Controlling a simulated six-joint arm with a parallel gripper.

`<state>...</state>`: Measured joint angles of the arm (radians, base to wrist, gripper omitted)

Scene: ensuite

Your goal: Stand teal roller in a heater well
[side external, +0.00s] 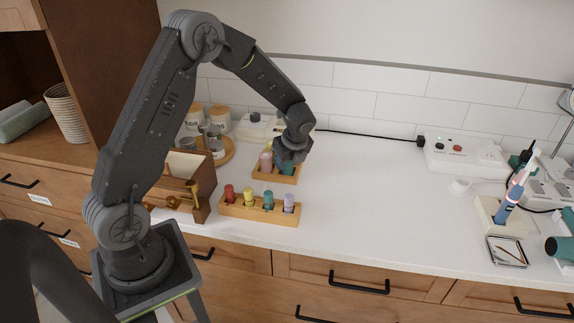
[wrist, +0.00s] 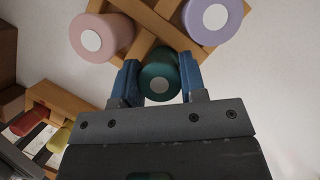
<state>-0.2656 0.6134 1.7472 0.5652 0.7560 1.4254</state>
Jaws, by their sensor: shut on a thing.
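My gripper (wrist: 157,88) is shut on a teal roller (wrist: 160,70), with one blue finger on each side of it. In the wrist view the roller's white-centred end faces the camera. It is over or in the near part of a wooden divided holder (wrist: 152,27); I cannot tell whether its base rests in a well. A pink roller (wrist: 98,37) and a lavender roller (wrist: 210,20) stand in the holder on either side. In the side view, my gripper (side external: 288,160) covers much of this holder (side external: 273,178) and the held roller; the pink roller (side external: 265,162) shows beside it.
A wooden rack (side external: 258,213) in front holds red (side external: 229,193), yellow (side external: 249,197), another teal (side external: 268,200) and lavender (side external: 289,202) rollers. A wooden box (side external: 190,170) stands left.

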